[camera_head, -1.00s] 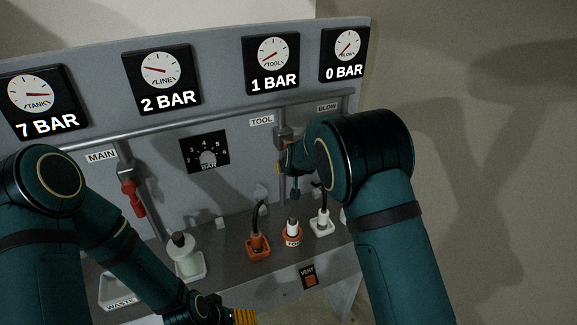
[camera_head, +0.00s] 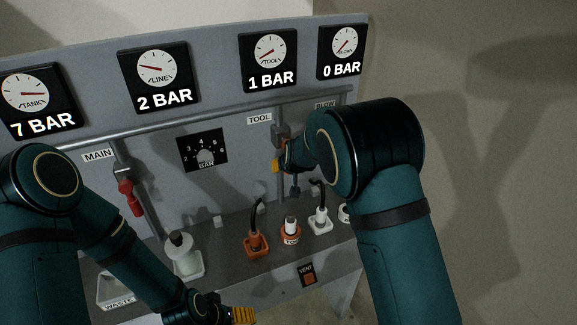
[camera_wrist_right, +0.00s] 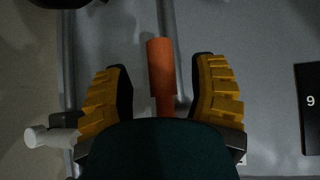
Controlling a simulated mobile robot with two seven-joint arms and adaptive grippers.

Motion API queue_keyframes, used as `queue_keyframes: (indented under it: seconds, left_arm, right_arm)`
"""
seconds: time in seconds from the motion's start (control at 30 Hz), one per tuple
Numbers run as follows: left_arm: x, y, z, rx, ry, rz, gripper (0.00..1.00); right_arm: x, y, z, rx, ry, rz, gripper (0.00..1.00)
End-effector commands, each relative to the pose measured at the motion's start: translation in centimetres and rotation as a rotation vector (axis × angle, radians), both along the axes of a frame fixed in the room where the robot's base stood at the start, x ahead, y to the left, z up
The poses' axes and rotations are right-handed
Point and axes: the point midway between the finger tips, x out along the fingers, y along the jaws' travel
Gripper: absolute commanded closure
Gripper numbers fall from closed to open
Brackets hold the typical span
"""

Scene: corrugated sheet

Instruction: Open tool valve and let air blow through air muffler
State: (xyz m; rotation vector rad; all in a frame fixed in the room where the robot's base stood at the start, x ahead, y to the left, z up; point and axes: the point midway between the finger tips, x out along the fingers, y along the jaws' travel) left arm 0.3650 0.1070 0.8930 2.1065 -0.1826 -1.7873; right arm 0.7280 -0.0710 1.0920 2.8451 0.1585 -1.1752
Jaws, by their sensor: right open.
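The tool valve (camera_head: 281,132) sits on the pipe under the TOOL label, largely hidden by my right arm in the head view. In the right wrist view an orange handle (camera_wrist_right: 162,68), apparently this valve's, stands between the two yellow fingers of my right gripper (camera_wrist_right: 162,97). The fingers are open, with a gap on each side of the handle. My right gripper also shows in the head view (camera_head: 278,165). The TOOL gauge (camera_head: 269,50) reads 1 BAR. An orange holder (camera_head: 290,239) with a white-topped piece stands on the bench; I cannot tell whether this is the muffler. My left gripper (camera_head: 243,315) is low at the bottom edge.
The red main valve handle (camera_head: 131,198) hangs at the left. A bottle (camera_head: 181,256), an orange cup with a black hose (camera_head: 256,244) and a white cup with a hose (camera_head: 319,223) stand on the bench. A waste tray (camera_head: 117,290) and VENT button (camera_head: 308,277) are in front.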

Motion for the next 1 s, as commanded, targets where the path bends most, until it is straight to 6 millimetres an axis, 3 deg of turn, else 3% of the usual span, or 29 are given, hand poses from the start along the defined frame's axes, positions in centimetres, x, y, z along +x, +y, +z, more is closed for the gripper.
queue_keyframes:
  seconds: [0.2,0.43,1.0]
  left_arm:
    - [0.0,0.0,0.0,0.000,0.000,0.000,0.20]
    - [0.0,0.0,0.0,0.000,0.000,0.000,0.20]
    - [0.0,0.0,0.0,0.000,0.000,0.000,0.20]
  right_arm:
    - [-3.3,-0.2,3.4,0.001,-0.002,0.002,0.42]
    - [-5.9,-0.6,6.0,0.000,-0.002,0.000,0.42]
    - [-6.8,-0.8,6.8,0.000,0.001,-0.001,0.42]
